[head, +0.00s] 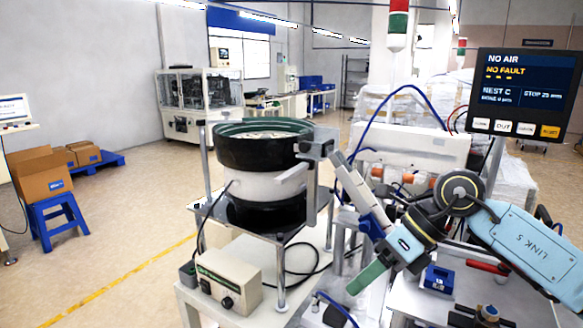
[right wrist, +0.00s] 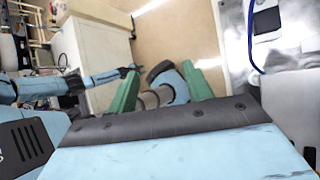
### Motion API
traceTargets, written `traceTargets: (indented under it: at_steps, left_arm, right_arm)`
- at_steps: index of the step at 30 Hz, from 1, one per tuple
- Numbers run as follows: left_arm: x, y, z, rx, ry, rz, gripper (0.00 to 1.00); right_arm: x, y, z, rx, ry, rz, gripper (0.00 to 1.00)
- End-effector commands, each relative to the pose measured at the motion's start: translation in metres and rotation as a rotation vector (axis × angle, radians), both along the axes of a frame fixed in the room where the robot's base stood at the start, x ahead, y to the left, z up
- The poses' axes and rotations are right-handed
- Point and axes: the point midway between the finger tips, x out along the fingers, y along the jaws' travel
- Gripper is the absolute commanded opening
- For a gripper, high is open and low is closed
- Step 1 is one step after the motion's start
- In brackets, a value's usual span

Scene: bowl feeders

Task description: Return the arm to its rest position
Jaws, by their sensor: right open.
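My right gripper (head: 368,278) hangs at the end of the light blue arm that comes in from the right in the head view. Its green finger points down and left, in front of the parts table and right of the bowl feeder's stand. In the right wrist view my right gripper (right wrist: 160,72) shows two green fingers spread apart, with nothing held between them. Light blue and grey parts of my own body show beyond the fingers. My left gripper does not show in the head view.
A black bowl feeder (head: 252,152) on a white drum stands left of the arm. A beige control box (head: 228,275) sits below it. A dark display panel (head: 525,92) is at upper right. A blue block (head: 438,279) lies on the grey worktop (head: 410,300).

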Motion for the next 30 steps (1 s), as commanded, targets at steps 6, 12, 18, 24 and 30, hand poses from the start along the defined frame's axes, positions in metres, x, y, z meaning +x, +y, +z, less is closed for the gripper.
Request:
traceTargets:
  at_steps: [6,12,18,24,30]
  left_arm:
    - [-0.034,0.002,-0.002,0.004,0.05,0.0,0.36]
    - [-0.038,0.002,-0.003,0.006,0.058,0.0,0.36]
    - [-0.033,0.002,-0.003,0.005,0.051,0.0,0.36]
    - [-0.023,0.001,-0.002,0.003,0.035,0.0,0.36]
    - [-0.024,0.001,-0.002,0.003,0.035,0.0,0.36]
  right_arm:
    - [-0.034,0.092,0.027,0.591,0.114,-0.051,0.5]
    - [-0.037,0.11,0.076,1.125,0.296,-0.284,0.5]
    - [-0.012,0.069,0.087,1.556,0.534,-0.683,0.5]
    - [0.008,0.001,0.03,1.828,0.8,-1.233,0.5]
    - [-0.018,-0.06,-0.077,1.869,1.065,-1.899,0.5]
